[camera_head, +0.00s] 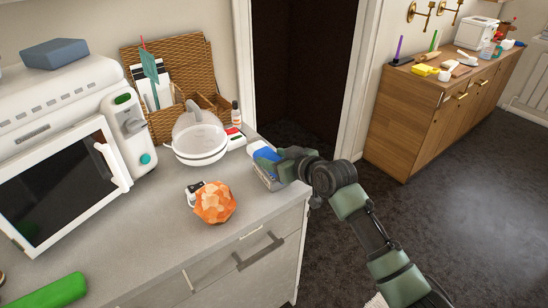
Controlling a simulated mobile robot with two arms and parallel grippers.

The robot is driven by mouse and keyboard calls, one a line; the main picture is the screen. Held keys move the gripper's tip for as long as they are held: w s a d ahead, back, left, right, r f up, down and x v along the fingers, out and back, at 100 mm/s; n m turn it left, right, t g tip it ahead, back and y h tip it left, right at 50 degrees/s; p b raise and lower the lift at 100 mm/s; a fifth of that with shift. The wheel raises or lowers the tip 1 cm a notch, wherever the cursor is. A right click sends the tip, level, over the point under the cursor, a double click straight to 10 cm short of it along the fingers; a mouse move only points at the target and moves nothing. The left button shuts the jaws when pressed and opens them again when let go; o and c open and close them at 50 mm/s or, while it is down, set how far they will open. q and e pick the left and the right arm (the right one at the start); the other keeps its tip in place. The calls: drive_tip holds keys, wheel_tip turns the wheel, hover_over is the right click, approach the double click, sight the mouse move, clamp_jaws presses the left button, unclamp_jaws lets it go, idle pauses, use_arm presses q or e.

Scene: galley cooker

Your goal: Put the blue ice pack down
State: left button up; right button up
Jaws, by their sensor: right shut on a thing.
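My right gripper (272,170) reaches in from the right over the right end of the grey counter (150,240). It is shut on the blue ice pack (263,151), a small blue piece with a pale part showing at the fingers. The fingers hide part of the pack. I cannot tell whether the pack touches the counter top or is just above it. My left gripper is not in view.
A white lidded dish (199,140) and a small bottle (236,114) stand left of the pack. An orange faceted lump (214,203) sits nearer the front. A white microwave (65,140) fills the left. Bare counter lies between the lump and my gripper.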

drive_tip(key=shift+f, duration=0.1)
drive_tip(key=shift+f, duration=0.15)
drive_tip(key=o, duration=1.5)
drive_tip(key=shift+s+r, duration=0.1)
drive_tip(key=shift+r, duration=0.15)
drive_tip(key=v, duration=1.1)
drive_tip(key=shift+s+d+r+b, duration=0.2)
drive_tip(key=shift+s+d+b, duration=0.1)
drive_tip(key=shift+b, duration=0.15)
